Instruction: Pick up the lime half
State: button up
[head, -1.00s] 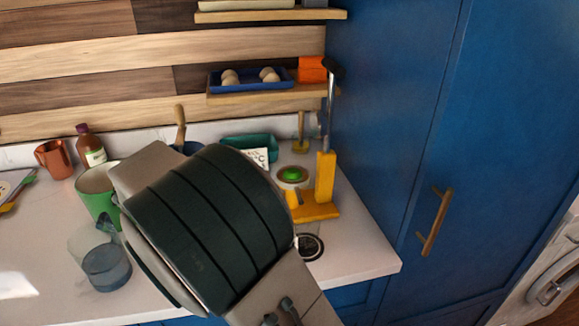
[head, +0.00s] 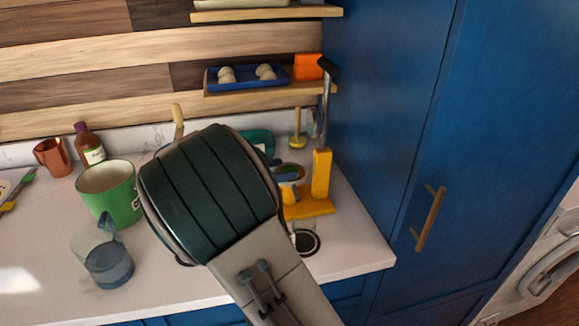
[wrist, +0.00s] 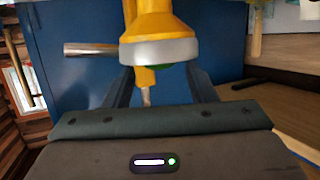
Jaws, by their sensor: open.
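The yellow citrus press (head: 322,175) stands at the right end of the counter, its lever up. In the wrist view its yellow cup with a grey rim (wrist: 160,52) is close in front of my gripper (wrist: 160,88). A thin green edge shows at that rim, probably the lime half (wrist: 180,66); most of it is hidden. I cannot make out the lime half in the head view. My gripper is open, its two dark fingers on either side below the rim, with nothing clearly held. My wrist hides the fingers in the head view.
A green mug (head: 123,205), a clear jug (head: 107,263), a copper pitcher (head: 52,157) and a bottle (head: 90,144) stand left of my arm. A tall blue cabinet (head: 385,130) closes off the right. A shelf with a blue egg tray (head: 247,78) hangs above.

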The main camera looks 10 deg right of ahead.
jog(key=shift+w+d+f, duration=0.15)
jog(key=shift+d, duration=0.25)
jog(key=shift+c, duration=0.2)
jog(key=c, duration=0.7)
jog(key=shift+a, duration=0.1)
